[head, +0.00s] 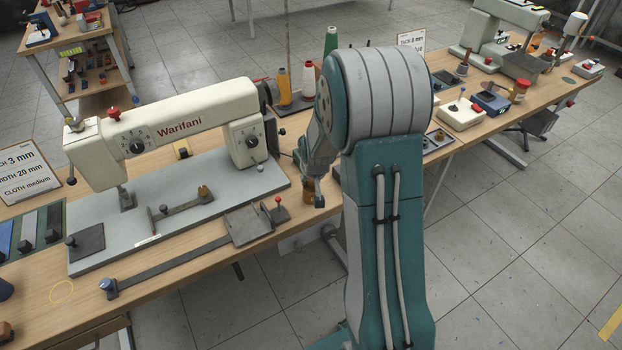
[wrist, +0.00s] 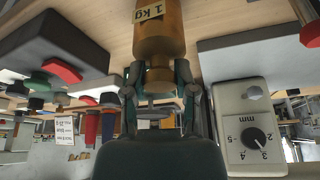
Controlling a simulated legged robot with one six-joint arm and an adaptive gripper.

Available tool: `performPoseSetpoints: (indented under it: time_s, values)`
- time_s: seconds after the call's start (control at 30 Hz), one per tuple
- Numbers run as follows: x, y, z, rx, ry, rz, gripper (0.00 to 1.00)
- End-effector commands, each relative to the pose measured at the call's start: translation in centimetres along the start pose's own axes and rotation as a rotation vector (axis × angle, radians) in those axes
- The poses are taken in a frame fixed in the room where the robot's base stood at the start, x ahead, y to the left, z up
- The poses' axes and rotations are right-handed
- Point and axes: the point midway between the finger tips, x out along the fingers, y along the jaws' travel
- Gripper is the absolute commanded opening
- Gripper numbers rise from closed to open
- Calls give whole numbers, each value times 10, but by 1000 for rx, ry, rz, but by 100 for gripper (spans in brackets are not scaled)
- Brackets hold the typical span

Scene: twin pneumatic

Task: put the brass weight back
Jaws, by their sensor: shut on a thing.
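The brass weight (wrist: 160,40) carries a yellow "1 kg" label and fills the upper middle of the wrist view. My gripper (wrist: 160,88) is shut on its narrow neck, one finger on each side. In the head view the weight (head: 308,196) shows as a small brass piece under my gripper (head: 309,180), by the right end of the sewing machine's base. My arm hides part of that area. I cannot tell whether the weight touches the wooden tabletop or hangs just above it.
A cream "Warifani" sewing machine (head: 180,125) stands left of my gripper. Thread spools (head: 308,80) stand behind. A red-knobbed lever (head: 278,205) is close by on the left. A yellow ring (head: 62,291) marks bare wood at the front left; a dark green disc (head: 569,80) lies far right.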

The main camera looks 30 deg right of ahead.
Motion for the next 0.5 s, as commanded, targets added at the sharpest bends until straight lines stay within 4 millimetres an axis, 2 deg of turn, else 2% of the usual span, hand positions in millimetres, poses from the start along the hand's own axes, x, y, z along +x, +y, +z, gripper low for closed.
performPoseSetpoints:
  time_s: [0.03,0.07,0.1,0.13,0.5]
  values:
    - [0,0,-1,0,4,0,0]
    - [1,0,0,0,-1,0,50]
    - [1,0,0,0,-1,0,68]
    - [1,0,0,0,-1,0,71]
    - [0,0,0,0,0,0,71]
